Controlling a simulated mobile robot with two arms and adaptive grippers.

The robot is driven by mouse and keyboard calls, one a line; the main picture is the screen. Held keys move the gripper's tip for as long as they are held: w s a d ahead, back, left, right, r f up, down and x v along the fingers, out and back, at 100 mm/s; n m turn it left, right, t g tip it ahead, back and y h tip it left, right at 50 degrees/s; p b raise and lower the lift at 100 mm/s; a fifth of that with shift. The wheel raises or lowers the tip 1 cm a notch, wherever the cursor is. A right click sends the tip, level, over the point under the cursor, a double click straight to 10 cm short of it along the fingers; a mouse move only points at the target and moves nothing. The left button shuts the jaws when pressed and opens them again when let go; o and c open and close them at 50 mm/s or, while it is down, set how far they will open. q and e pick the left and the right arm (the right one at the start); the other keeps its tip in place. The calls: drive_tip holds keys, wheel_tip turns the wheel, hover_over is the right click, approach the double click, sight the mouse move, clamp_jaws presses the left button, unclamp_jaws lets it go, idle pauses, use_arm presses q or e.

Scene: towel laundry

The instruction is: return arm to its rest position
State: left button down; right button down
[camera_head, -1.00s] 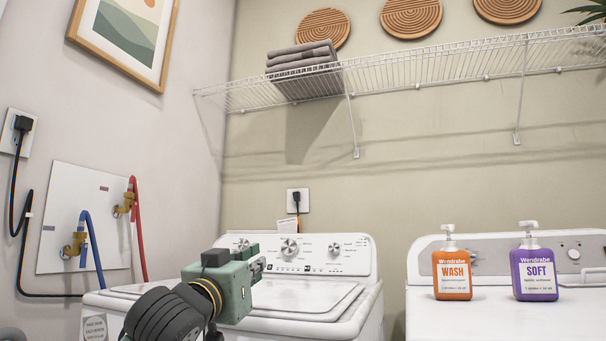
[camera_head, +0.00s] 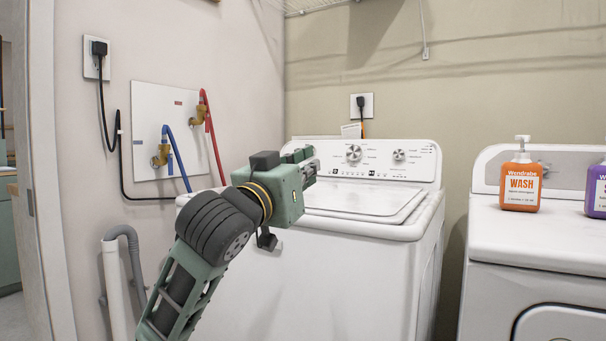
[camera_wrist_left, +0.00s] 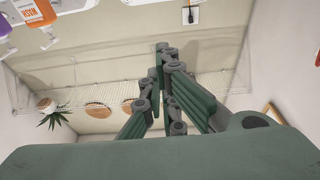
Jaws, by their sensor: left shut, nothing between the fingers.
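My left arm comes in from below in the head view. Its green left gripper (camera_head: 303,165) is in front of the white washer (camera_head: 400,225), level with its lid and pointing away toward the back right. In the left wrist view the dark finger links of the left gripper (camera_wrist_left: 162,60) come together, shut, with nothing between them. Beyond them that view shows the wall and the wire shelf, turned upside down. My right gripper is not in view.
A white dryer (camera_head: 540,238) stands at right, with an orange WASH bottle (camera_head: 521,180) and a purple SOFT bottle (camera_head: 597,190) on it. A gap separates the two machines.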

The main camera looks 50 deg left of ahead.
use_arm(q)
drive_tip(key=shift+v, duration=1)
